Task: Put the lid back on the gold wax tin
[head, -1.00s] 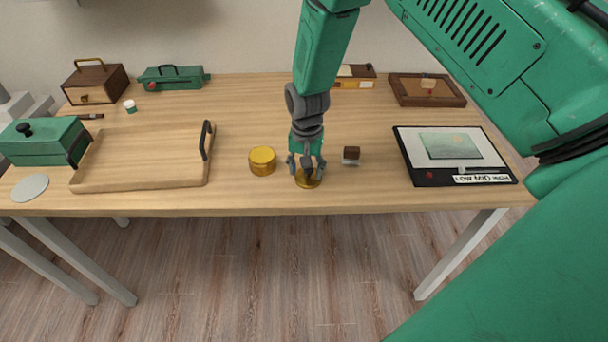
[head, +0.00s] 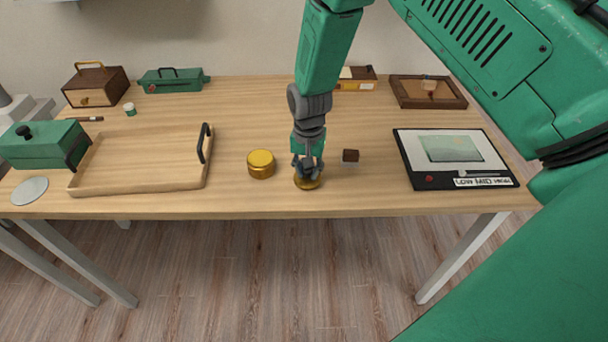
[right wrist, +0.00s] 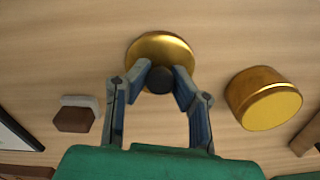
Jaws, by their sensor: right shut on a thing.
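The gold wax tin (head: 261,165) stands upright on the table, left of my right gripper in the head view. It also shows at the right of the right wrist view (right wrist: 265,98). The round gold lid (head: 308,184) lies near the table's front edge, apart from the tin. In the right wrist view the lid (right wrist: 160,46) has a dark knob (right wrist: 159,80). My right gripper (head: 308,165) points down over the lid, its fingers (right wrist: 160,72) shut on the knob. The fingers partly hide the lid in the head view. My left gripper is not in view.
A wooden tray (head: 140,165) with dark handles lies left of the tin. A black-framed board (head: 412,160) lies at the right. The wood between tin and lid is clear.

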